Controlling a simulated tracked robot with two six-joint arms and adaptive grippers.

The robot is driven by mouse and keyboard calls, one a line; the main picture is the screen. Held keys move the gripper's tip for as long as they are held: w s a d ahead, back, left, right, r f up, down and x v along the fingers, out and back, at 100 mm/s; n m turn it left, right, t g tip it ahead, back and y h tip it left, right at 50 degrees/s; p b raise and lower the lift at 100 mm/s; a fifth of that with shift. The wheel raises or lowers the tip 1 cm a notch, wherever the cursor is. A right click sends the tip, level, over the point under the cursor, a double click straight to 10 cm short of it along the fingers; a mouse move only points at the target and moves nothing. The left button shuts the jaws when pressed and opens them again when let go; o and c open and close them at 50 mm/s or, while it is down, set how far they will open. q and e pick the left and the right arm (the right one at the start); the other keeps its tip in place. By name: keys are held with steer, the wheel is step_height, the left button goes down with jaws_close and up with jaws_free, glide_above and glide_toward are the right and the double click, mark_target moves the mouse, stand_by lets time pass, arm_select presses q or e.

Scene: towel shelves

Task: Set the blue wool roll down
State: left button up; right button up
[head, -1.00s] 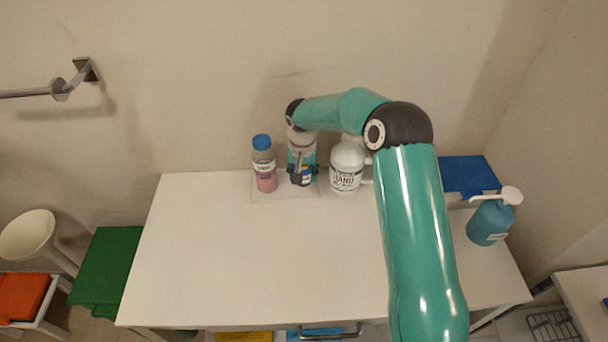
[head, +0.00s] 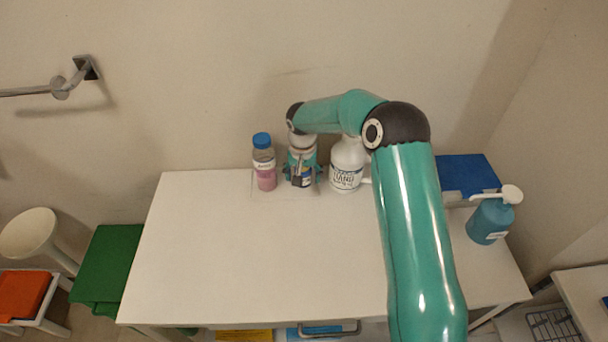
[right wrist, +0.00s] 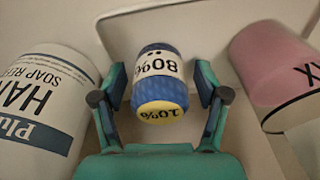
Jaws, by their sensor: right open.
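The blue wool roll (right wrist: 158,92) has a white "80%" label and a yellow "10%" end. It sits on a thin white tray (right wrist: 112,30) on the table, between a pink bottle and a white soap refill bottle. My right gripper (right wrist: 158,95) is open, one finger on each side of the roll, with a narrow gap showing at each side. In the head view my right gripper (head: 302,178) reaches down at the tray, and the roll (head: 304,182) is partly hidden by it. My left gripper is not in view.
The pink bottle with a blue cap (head: 264,163) stands close left, the white soap refill bottle (head: 346,165) close right. A teal pump bottle (head: 489,220) and blue item (head: 466,174) are at the table's right. The table's left and front (head: 220,260) are clear.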

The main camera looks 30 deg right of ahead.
mark_target(303, 171)
steer(key=r, duration=0.4)
steer(key=r+b, duration=0.1)
steer(key=r, duration=0.3)
steer(key=s+a+r, duration=0.1)
steer(key=r, duration=0.3)
steer(key=shift+s, duration=0.1)
